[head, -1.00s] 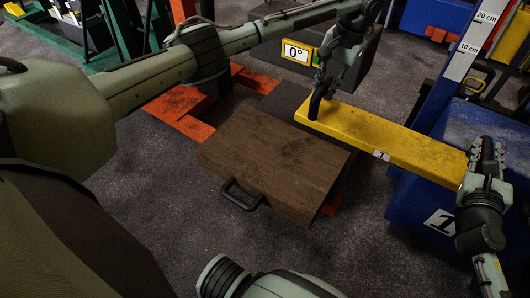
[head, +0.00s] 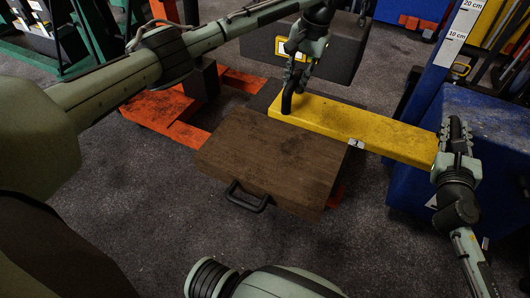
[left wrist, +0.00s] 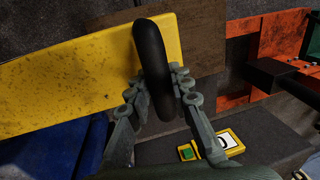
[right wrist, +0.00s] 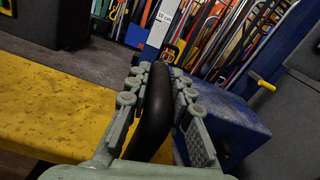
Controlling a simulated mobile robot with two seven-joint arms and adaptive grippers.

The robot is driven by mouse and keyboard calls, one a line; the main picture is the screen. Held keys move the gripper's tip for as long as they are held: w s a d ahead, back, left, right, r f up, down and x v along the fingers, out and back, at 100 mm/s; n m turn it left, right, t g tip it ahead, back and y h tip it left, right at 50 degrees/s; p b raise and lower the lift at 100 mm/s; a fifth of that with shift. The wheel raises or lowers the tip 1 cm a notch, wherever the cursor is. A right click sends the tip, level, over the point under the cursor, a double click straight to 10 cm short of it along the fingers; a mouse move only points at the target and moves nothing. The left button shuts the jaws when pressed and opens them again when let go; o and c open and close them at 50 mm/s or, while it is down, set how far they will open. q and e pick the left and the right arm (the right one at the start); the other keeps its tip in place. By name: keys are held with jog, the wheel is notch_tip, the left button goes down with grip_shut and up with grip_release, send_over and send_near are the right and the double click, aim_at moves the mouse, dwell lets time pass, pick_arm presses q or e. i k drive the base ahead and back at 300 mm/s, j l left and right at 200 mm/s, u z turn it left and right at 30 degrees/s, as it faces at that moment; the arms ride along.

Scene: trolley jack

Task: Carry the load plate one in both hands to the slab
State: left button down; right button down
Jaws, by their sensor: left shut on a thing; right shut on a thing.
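The yellow load plate (head: 365,127), marked 1 on its front edge, is held up between my two grippers. It has a black handle at each end. My left gripper (head: 291,84) is shut on the handle at its left end; the left wrist view shows the fingers around that black handle (left wrist: 152,65). My right gripper (head: 455,138) is shut on the right-end handle (right wrist: 153,110). The plate's left end overlaps the far edge of a brown wooden slab (head: 265,160) in the head view. I cannot tell whether they touch.
A black handle (head: 246,198) sticks out from the slab's front. An orange frame (head: 170,112) lies behind it at left. A blue block (head: 490,130) and an upright height scale (head: 455,45) stand at right. A dark block (head: 335,50) is behind. Floor in front is clear.

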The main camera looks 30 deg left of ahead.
aim_at(269, 156)
jog(key=k+j, duration=0.1)
jog(key=j, duration=0.3)
jog(key=k+j, duration=0.15)
jog(key=j, duration=0.2)
jog(key=k+j, duration=0.1)
jog(key=j, duration=0.3)
jog(key=k+j, duration=0.1)
jog(key=j, duration=0.3)
